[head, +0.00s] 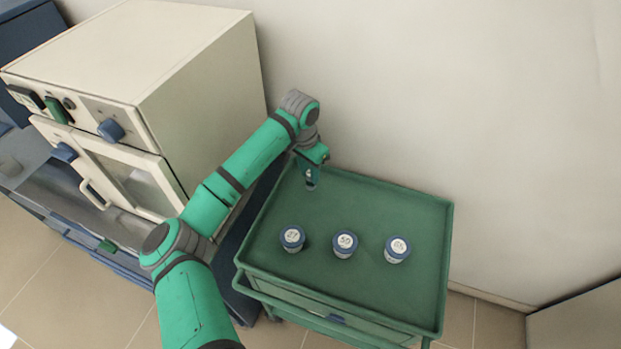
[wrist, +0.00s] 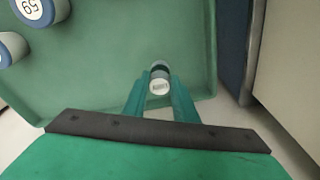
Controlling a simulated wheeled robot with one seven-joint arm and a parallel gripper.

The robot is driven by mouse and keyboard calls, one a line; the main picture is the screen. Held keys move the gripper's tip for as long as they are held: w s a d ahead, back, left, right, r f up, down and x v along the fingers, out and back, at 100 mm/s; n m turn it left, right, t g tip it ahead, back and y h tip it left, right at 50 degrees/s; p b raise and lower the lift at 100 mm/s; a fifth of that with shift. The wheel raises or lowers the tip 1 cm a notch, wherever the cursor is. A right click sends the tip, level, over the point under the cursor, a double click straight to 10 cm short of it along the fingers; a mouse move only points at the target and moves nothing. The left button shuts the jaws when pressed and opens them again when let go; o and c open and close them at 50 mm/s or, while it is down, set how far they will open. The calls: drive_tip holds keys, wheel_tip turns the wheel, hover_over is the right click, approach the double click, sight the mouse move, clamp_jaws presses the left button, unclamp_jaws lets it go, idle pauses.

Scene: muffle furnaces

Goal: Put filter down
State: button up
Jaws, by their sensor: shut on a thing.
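My gripper (head: 312,181) is at the back left corner area of the green tray-top cart (head: 400,200). In the head view the filter is mostly hidden by the fingers. The fingers are low, over the tray's back left part. I cannot tell whether the filter touches the tray floor.
Three blue-lidded jars with numbered white tops stand on the tray: left (head: 292,239), middle (head: 345,244) and right (head: 397,249). The tray has a raised rim. A cream furnace (head: 200,90) stands to the left and a wall behind.

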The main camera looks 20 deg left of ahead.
sight(308, 175)
drive_tip(key=shift+f, duration=1.4)
drive_tip(key=shift+f, duration=0.15)
drive_tip(key=o, duration=1)
drive_tip(key=shift+a, duration=0.15)
drive_tip(key=shift+o, duration=0.2)
drive_tip(key=shift+s, duration=0.1)
drive_tip(key=shift+r, duration=0.35)
wheel_tip(308, 175, up, 12)
drive_tip(key=s, duration=0.1)
drive_tip(key=shift+a+f, duration=0.2)
drive_tip(key=shift+s, duration=0.15)
